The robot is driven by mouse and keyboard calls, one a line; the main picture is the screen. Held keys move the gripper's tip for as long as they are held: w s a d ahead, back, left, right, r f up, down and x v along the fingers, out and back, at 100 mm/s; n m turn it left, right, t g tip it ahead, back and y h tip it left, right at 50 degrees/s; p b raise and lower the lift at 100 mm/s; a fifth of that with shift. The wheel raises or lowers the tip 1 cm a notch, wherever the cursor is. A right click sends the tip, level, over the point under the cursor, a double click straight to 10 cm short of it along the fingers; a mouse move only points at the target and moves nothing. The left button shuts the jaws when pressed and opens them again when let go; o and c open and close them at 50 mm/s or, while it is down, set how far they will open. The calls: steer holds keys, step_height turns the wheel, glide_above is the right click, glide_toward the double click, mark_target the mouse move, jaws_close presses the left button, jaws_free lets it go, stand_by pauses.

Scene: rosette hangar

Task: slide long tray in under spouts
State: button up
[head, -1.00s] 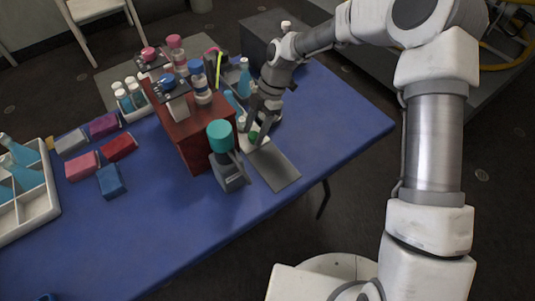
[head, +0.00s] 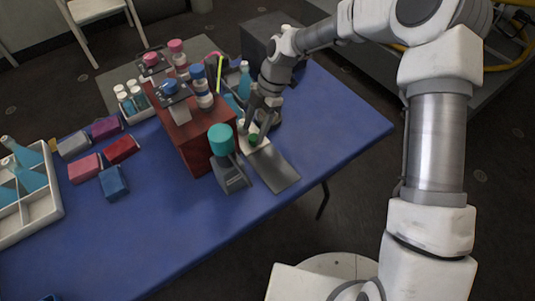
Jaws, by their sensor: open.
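A long flat grey tray or plate (head: 278,172) lies on the blue table, to the right of a dark red box (head: 196,148). A pale strip and a green-topped item (head: 254,139) show at its far end, partly hidden by my gripper (head: 258,122). My gripper points down there, open; whether it touches anything is unclear.
A grey holder with a teal cylinder (head: 221,139) stands close left of the grey tray. Bottles of blue liquid (head: 244,80) and a dark box (head: 268,38) are behind. A white divided crate (head: 56,200) and coloured blocks (head: 113,182) lie left. The right table end is clear.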

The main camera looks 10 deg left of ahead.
steer(key=shift+r+p, duration=1.35)
steer(key=shift+r, duration=1.05)
